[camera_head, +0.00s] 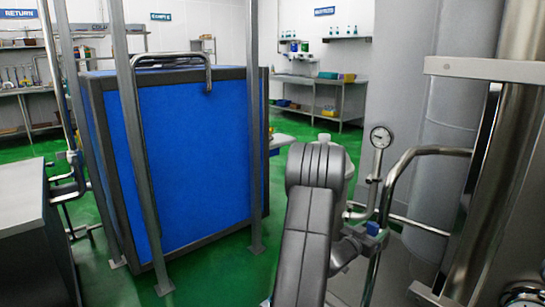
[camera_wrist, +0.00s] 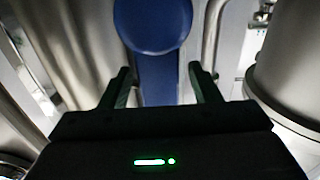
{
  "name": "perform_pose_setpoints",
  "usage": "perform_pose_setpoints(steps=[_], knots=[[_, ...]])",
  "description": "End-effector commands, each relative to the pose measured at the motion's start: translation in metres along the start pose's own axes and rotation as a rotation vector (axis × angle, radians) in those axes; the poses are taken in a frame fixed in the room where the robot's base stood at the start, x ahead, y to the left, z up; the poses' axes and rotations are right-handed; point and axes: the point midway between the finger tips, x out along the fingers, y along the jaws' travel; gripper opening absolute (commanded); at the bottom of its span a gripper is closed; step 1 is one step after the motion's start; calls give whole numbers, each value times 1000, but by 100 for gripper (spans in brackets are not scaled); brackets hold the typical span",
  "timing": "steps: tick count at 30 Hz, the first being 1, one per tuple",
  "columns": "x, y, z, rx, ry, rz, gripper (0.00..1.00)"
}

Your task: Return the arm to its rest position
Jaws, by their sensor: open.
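My gripper (camera_wrist: 161,75) shows in the wrist view with its two dark fingers spread apart. Nothing is clearly held between them. A blue part with a rounded top (camera_wrist: 153,25) and a blue strip below it shows behind and between the fingers; I cannot tell whether it touches them. In the head view my grey arm rises at the lower middle and bends at a joint near the pipes.
A steel pipe (camera_head: 395,180) with a pressure gauge (camera_head: 381,137) and a small blue valve part (camera_head: 374,229) stands close right of my arm. Large steel tanks (camera_head: 495,160) fill the right. A blue framed panel (camera_head: 185,160) stands left. Green floor (camera_head: 215,270) lies between.

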Motion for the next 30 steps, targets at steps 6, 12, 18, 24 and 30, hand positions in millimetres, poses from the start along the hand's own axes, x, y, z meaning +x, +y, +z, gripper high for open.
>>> perform_pose_setpoints(steps=[6, 12, 18, 24, 30], knots=[[5, 0, 0, 9, -1, -1, 56], [5, 0, 0, 9, -1, -1, 56], [-3, -1, -1, -2, -1, -2, 56], [-34, -1, -1, -2, -2, -4, 56], [-75, -2, 0, -3, -3, -4, 56]])
